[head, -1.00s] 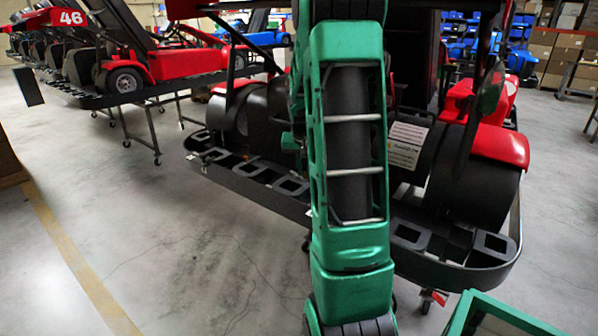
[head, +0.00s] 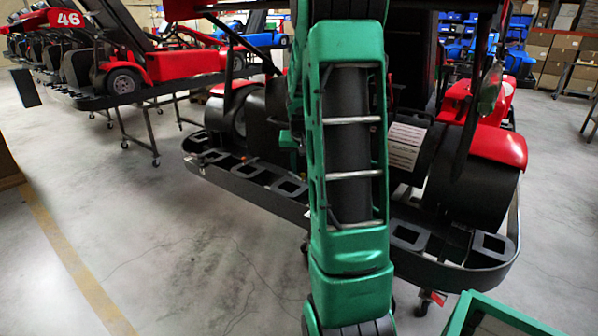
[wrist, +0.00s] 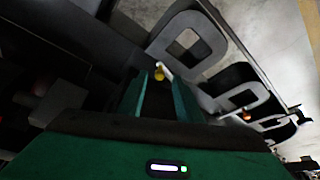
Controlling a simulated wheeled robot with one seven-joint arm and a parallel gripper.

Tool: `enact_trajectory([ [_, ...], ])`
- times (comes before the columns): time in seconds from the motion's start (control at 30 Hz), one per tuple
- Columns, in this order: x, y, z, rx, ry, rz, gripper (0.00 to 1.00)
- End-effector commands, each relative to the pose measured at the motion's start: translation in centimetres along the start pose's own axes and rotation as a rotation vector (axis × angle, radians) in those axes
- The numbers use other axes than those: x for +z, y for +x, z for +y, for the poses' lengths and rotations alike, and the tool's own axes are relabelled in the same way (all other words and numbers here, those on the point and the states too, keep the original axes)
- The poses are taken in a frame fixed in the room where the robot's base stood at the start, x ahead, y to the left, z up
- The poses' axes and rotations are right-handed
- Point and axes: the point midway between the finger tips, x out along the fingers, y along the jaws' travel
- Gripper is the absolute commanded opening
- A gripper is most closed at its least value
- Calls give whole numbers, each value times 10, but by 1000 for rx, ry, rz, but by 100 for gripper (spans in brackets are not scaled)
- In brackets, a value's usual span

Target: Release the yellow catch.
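The yellow catch (wrist: 159,72) shows in the wrist view as a small rounded yellow piece beside the black bumper frame. My gripper (wrist: 158,84) points at it with its two green fingers apart. The catch appears at or just beyond the fingertips, in line with the gap. I cannot tell whether a finger touches it. In the head view my green arm covers the middle of the kart (head: 476,190), and neither the catch nor my fingertips can be made out.
The kart's black bumper (head: 240,184) has several rectangular openings and shows close up in the wrist view (wrist: 212,48). A small orange piece (wrist: 247,116) sits farther along it. Another red kart (head: 190,64) stands back left. Open concrete floor (head: 150,240) lies front left. A green frame (head: 500,312) is front right.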

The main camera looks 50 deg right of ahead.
Motion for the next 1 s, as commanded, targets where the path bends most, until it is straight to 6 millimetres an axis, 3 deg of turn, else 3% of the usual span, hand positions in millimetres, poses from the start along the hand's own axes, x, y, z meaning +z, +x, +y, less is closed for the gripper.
enact_trajectory([
  [0.3,-1,-59,-1,-2,-1,5,32],
  [0.5,-1,-86,-1,-1,-1,4,32],
  [1.0,0,-95,-1,0,-1,1,32],
])
